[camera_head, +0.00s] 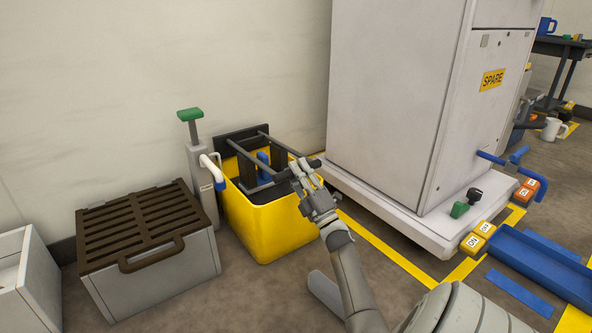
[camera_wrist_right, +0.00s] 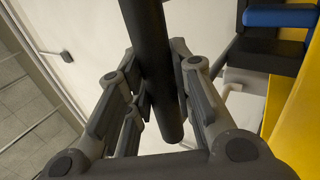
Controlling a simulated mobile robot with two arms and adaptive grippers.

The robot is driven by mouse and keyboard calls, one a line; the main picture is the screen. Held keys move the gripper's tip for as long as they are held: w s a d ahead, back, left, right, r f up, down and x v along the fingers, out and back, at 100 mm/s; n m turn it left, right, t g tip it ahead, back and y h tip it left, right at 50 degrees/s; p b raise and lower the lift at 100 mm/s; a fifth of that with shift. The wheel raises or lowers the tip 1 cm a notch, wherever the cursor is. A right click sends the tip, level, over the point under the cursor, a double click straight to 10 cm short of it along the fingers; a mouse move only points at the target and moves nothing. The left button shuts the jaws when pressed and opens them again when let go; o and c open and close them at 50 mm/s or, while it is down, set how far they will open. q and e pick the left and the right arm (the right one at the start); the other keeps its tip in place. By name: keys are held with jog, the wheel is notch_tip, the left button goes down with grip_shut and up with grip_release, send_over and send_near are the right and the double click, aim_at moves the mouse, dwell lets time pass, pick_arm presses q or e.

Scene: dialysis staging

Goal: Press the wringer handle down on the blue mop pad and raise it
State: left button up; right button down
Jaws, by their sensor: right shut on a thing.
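The yellow wringer bucket (camera_head: 262,228) stands on the floor against the wall. The blue mop pad (camera_head: 263,163) shows inside it, between dark wringer parts, mostly hidden. The dark wringer handle (camera_head: 279,145) has two long arms and a front crossbar over the bucket's front rim. My right gripper (camera_head: 305,174) is shut on the crossbar near its right end. In the right wrist view, the fingers of the gripper (camera_wrist_right: 158,88) lie on both sides of the dark round bar (camera_wrist_right: 152,45), and a blue piece, likely the pad (camera_wrist_right: 278,17), shows at upper right. My left gripper is out of view.
A grey crate with a brown slatted lid (camera_head: 140,225) stands left of the bucket. A green-topped post (camera_head: 198,165) with a white lever is beside the bucket. A large grey cabinet (camera_head: 395,95) on a white base stands close right. Open floor lies in front.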

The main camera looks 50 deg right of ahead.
jog(key=shift+w+a+f, duration=0.1)
jog(key=shift+a+f, duration=0.05)
jog(key=shift+f, duration=1.15)
jog(key=c, duration=1.3)
grip_release()
jog(key=shift+f+g, duration=0.2)
jog(key=shift+g, duration=0.1)
jog(key=shift+o, duration=0.2)
jog(key=shift+r, duration=0.15)
notch_tip(320, 180, up, 11)
jog(key=shift+f, duration=0.1)
